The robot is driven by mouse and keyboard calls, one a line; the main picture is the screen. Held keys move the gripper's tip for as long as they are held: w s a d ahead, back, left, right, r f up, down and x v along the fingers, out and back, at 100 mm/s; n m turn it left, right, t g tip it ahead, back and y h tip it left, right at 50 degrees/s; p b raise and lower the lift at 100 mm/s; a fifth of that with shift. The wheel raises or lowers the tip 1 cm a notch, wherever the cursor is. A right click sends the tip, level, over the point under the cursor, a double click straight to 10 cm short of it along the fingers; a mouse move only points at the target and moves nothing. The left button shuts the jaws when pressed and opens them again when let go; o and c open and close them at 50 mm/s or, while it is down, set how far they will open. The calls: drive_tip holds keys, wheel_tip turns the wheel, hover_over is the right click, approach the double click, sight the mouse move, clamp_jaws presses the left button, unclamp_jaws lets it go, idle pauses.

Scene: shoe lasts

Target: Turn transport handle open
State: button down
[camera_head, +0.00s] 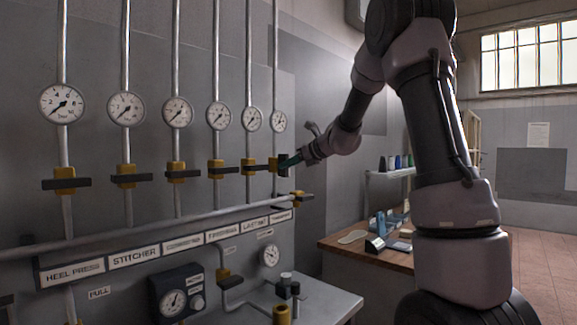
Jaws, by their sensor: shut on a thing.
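The transport handle (281,168) is the dark bar on the yellow valve of the rightmost vertical pipe, above the label at the right end of the row. My gripper (290,161) reaches in from the right and is shut on this handle. The fingers partly cover the handle, so its exact angle is hard to tell. The transport gauge (279,121) is on the same pipe above; its needle reading is too small to tell.
Several similar valves stand left on parallel pipes, including the lasting valve (250,167) close by; their dark handles lie crosswise. A horizontal pipe (150,232) runs below, above the label strip (134,256). A wooden workbench (368,258) with tools stands to the right.

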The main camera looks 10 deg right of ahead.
idle(0.4)
drive_tip(key=c, duration=0.8)
unclamp_jaws()
drive_tip(key=shift+o, duration=0.2)
drive_tip(key=v, duration=1.1)
drive_tip(key=shift+f, duration=0.1)
